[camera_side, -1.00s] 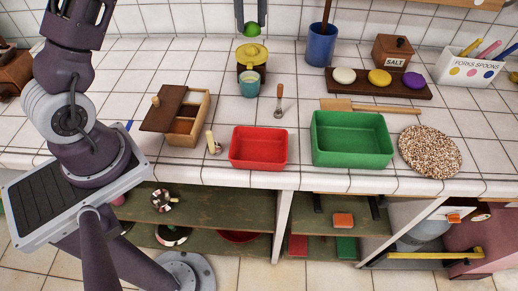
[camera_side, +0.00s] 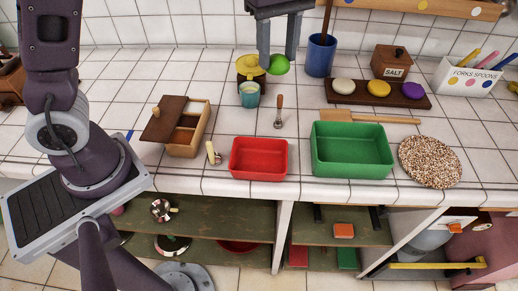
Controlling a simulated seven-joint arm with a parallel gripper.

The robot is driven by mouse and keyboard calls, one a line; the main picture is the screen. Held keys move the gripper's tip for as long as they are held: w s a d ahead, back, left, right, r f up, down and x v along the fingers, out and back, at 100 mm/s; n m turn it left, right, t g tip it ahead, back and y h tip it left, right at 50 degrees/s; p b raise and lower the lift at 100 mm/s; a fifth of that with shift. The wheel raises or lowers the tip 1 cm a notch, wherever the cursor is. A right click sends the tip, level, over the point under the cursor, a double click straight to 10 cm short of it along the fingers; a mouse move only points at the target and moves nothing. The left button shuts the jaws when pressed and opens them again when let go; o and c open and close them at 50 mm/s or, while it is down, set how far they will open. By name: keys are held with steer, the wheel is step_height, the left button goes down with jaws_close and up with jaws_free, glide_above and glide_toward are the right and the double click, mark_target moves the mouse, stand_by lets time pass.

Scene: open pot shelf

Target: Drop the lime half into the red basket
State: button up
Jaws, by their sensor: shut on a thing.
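The lime half (camera_side: 279,65) is a small bright green piece held between the fingertips of my gripper (camera_side: 277,62). My gripper points down and is shut on it, in the air above the back of the counter, close to the yellow pot. The red basket (camera_side: 258,160) is a shallow rectangular tub at the counter's front edge, and it looks empty. My gripper and the lime half show behind and above it in the picture, slightly to its right.
A green basket (camera_side: 351,150) stands right of the red one. A yellow pot (camera_side: 250,70), a teal cup (camera_side: 249,95) and a peeler (camera_side: 279,113) lie behind. A wooden box (camera_side: 178,125) is at left, a blue utensil holder (camera_side: 320,55) at back right.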

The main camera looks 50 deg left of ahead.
steer(key=s+d, duration=0.7)
steer(key=s, duration=0.2)
glide_above(264, 169)
step_height(264, 169, down, 16)
steer(key=shift+r, duration=0.1)
steer(key=o, duration=1.4)
